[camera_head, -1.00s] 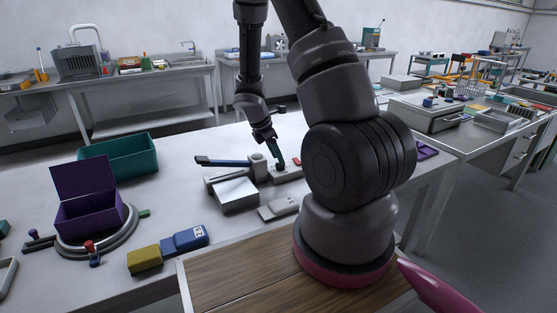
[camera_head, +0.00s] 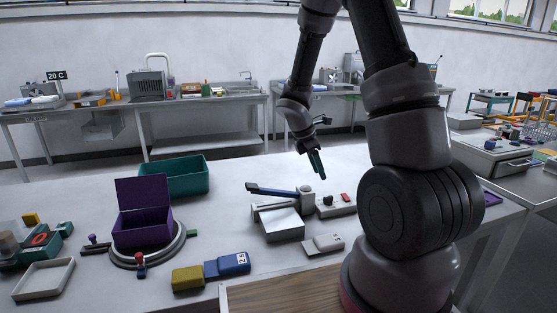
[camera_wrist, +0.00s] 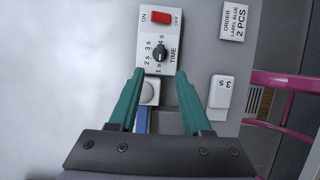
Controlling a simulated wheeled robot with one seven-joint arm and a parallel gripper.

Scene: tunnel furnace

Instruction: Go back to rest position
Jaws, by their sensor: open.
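My gripper (camera_head: 317,163) hangs from my arm above the table in the head view, fingers pointing down. In the wrist view its two green fingers (camera_wrist: 160,73) are apart with nothing held between them. A white timer box (camera_head: 338,206) lies below it, apart from the fingertips. The wrist view shows this box (camera_wrist: 144,46) with a red ON/OFF switch and a dark dial marked in seconds. A grey device with a blue lever (camera_head: 272,190) stands just left of the timer box.
A purple open box (camera_head: 143,228) stands on a round grey base, with a teal bin (camera_head: 188,182) behind it. Yellow (camera_head: 188,279) and blue (camera_head: 233,264) blocks lie near the front edge. A white tray (camera_head: 44,280) is at left. Free table lies behind the timer box.

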